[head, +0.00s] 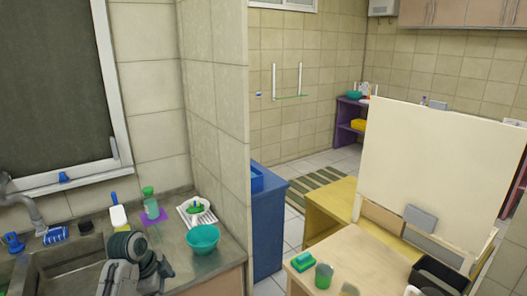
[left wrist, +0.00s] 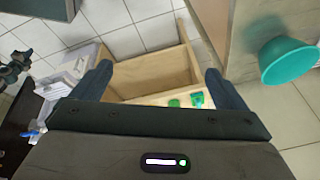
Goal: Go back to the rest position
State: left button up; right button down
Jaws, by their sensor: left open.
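My left gripper (left wrist: 158,85) is open in the left wrist view, with its two dark fingers wide apart and nothing between them. Beyond the fingers is an open wooden box-like piece (left wrist: 150,72), well apart from them. In the head view a grey and dark part of my arm (head: 127,262) stands at the lower left, in front of the sink counter. My gripper fingers cannot be made out there. My right gripper does not show clearly in either view.
A teal bowl (head: 203,238) stands near the counter's edge, and a teal bowl (left wrist: 288,60) shows at right in the left wrist view. A wooden table (head: 345,254) at lower right holds a green sponge (head: 302,261) and a green cup (head: 323,276). A tiled wall (head: 216,110) divides the room.

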pick_arm(q)
jog(key=s+a+f+n+y+b, duration=0.1)
jog(key=s+f+n+b, duration=0.15)
jog(key=f, duration=1.15)
jog(key=s+a+f+n+b, duration=0.15)
jog(key=s+f+n, duration=0.25)
jog(key=f, duration=0.9)
jog(key=s+a+f+n+y+b, duration=0.1)
jog(key=s+f+n, duration=0.25)
jog(key=f, duration=1.05)
jog(key=s+f+n+b, duration=0.1)
jog(key=s+f, duration=0.8)
jog(key=s, duration=0.4)
jog(key=s+a+f+n+y+b, duration=0.1)
jog(key=s+f+n+b, duration=0.1)
jog(key=s+f, duration=0.7)
jog(key=s+a+f+n+g+y+b, duration=0.1)
jog(key=s+f, duration=0.7)
jog(key=s, duration=1)
jog(key=shift+s+f+n, duration=0.4)
jog(key=shift+n, duration=0.2)
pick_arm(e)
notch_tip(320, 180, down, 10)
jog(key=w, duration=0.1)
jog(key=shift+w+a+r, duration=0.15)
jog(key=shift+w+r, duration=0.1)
